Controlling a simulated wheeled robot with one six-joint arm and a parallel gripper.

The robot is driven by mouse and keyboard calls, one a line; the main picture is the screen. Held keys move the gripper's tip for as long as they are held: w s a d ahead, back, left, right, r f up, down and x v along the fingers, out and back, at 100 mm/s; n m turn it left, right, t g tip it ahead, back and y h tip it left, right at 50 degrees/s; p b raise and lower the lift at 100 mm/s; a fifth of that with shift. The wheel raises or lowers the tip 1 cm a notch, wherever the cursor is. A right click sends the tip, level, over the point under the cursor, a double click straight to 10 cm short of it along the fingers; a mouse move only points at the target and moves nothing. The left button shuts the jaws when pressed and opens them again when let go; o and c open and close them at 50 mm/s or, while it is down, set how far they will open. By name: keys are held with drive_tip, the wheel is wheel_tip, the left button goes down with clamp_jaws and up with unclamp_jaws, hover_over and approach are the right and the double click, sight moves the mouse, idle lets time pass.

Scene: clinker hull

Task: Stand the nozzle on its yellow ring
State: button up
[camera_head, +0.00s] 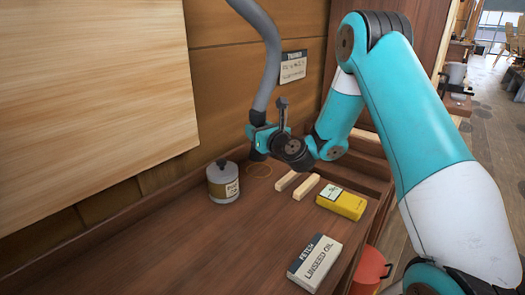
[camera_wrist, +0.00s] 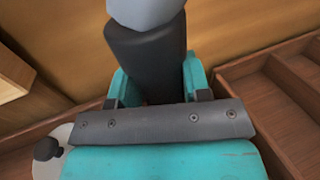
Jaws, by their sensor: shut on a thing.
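The nozzle (camera_wrist: 147,62) is a dark, thick tube on the end of a grey hose (camera_head: 268,50) that hangs from above. My gripper (camera_head: 262,137) is shut on the nozzle, with teal fingers on both sides of it in the wrist view (camera_wrist: 150,88). The nozzle looks roughly upright. The thin yellow ring (camera_head: 259,176) lies on the brown bench top, right below the nozzle. The nozzle's lower end is close to the ring's far side; I cannot tell whether it touches the bench. In the wrist view the gripper body hides the lower end and the ring.
A grey lidded can (camera_head: 223,184) stands left of the ring. Two pale wooden blocks (camera_head: 298,185), a yellow box (camera_head: 341,203) and a linseed oil box (camera_head: 315,262) lie to the right. The wooden wall is close behind. The front left bench is clear.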

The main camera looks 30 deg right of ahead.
drive_tip(key=shift+d+f+b, duration=0.1)
drive_tip(key=shift+f+b, duration=0.9)
drive_tip(key=shift+f, duration=1.25)
drive_tip(key=shift+f, duration=0.2)
drive_tip(key=o, duration=1)
drive_tip(key=shift+r, duration=0.1)
